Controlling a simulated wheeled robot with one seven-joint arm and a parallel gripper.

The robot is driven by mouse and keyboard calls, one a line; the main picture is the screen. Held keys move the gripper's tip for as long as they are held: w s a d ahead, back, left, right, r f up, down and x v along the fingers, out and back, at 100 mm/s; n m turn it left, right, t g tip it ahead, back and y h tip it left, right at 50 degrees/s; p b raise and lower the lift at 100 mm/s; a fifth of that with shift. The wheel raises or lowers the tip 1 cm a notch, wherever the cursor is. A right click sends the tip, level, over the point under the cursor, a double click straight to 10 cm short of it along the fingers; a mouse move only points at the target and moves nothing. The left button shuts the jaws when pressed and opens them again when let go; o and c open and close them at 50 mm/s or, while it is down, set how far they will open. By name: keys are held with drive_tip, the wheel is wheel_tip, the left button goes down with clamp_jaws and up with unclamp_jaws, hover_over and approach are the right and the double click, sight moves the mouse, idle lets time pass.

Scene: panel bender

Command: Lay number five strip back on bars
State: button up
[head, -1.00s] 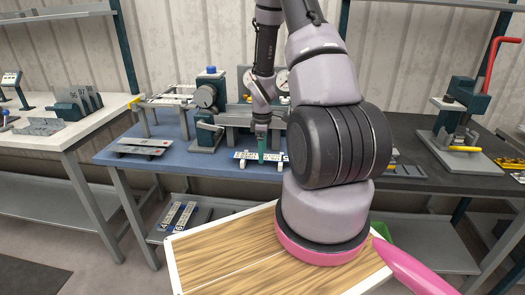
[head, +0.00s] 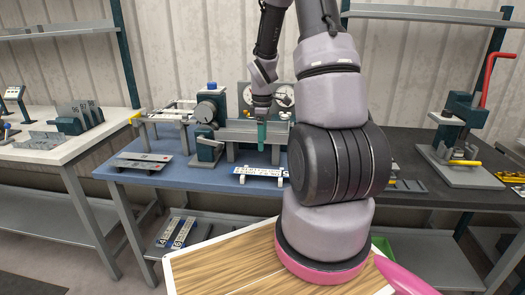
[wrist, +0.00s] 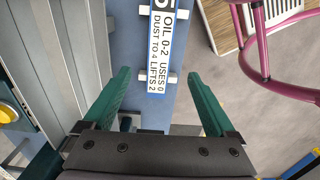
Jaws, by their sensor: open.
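The number five strip (head: 258,172) is a white, blue-edged label strip at the front edge of the blue bench. It lies flat across two short white bars (wrist: 182,14). In the wrist view the strip (wrist: 161,45) shows printed text and a dark block with a partly cut-off 5. My gripper (head: 261,138) has green fingers and hangs above the strip, apart from it. In the wrist view my gripper (wrist: 158,75) is open and empty, with a finger on each side of the strip's line. My arm hides the bench to the right of the strip in the head view.
Strips marked 4 and 6 (head: 177,232) lie on the shelf below. A grey plate (head: 143,161) lies left on the blue bench (head: 205,177). A machine with dials (head: 283,95) stands behind the strip. A red-handled press (head: 465,140) stands right. A wooden-topped board (head: 225,262) is in front.

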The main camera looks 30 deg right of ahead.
drive_tip(key=s+a+r+m+t, duration=0.2)
drive_tip(key=s+a+r+m, duration=0.1)
drive_tip(key=r, duration=0.6)
drive_tip(key=s+a+r+m+t, duration=0.1)
drive_tip(key=s+a+r+m, duration=0.15)
drive_tip(key=r, duration=0.65)
drive_tip(key=s+a+r+m+t+y, duration=0.1)
drive_tip(key=s+a+r+m+t, duration=0.1)
drive_tip(key=s+a+r+m, duration=0.2)
drive_tip(key=s+a+r+m+t+y, duration=0.1)
drive_tip(key=s+a+r+m+t, duration=0.1)
drive_tip(key=s+a+r+m, duration=0.2)
drive_tip(key=s+r+m, duration=0.2)
drive_tip(key=s+r, duration=0.2)
drive_tip(key=s, duration=0.2)
drive_tip(key=shift+d+r, duration=0.1)
